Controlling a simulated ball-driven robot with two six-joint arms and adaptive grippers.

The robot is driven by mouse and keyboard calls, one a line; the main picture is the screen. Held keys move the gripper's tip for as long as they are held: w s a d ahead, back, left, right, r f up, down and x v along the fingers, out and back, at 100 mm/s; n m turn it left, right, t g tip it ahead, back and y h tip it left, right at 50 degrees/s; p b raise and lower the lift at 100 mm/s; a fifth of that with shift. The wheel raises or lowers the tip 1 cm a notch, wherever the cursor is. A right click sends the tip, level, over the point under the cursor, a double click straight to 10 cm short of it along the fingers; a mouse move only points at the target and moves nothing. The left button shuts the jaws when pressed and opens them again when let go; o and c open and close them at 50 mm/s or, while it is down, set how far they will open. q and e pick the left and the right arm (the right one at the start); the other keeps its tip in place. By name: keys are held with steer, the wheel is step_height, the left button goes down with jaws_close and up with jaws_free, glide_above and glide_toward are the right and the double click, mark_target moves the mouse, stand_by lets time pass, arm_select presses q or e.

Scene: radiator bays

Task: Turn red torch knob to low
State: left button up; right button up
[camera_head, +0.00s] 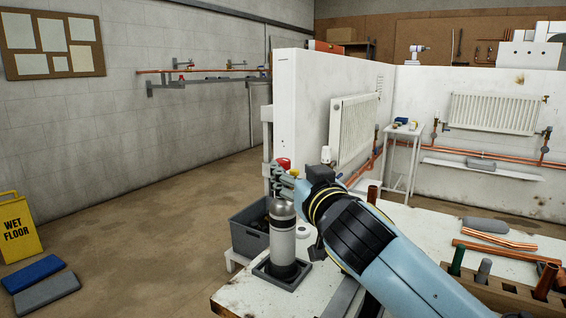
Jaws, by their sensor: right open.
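A grey gas cylinder (283,235) with a dark base stands upright in a dark tray on the near left corner of the workbench. A red knob (283,163) shows just above and behind the fingers of my right gripper (279,176). A small yellow part (295,173) is beside it. My right gripper is open at the top of the cylinder, near the red knob. From this angle I cannot tell whether it touches the knob. The fingers and wrist hide much of the torch head. The knob's setting cannot be read. My left gripper is not in view.
The white workbench (236,298) holds copper pipes (497,238) and a wooden rack (500,292) at the right. A grey crate (250,238) stands left of the cylinder. A white partition (305,100) with a radiator (354,128) rises behind.

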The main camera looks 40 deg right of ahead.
mark_target(285, 165)
steer(key=x, duration=0.7)
steer(key=shift+w+d+p, duration=0.1)
steer(key=shift+w+p, duration=0.1)
steer(key=shift+p, duration=0.2)
jaws_close()
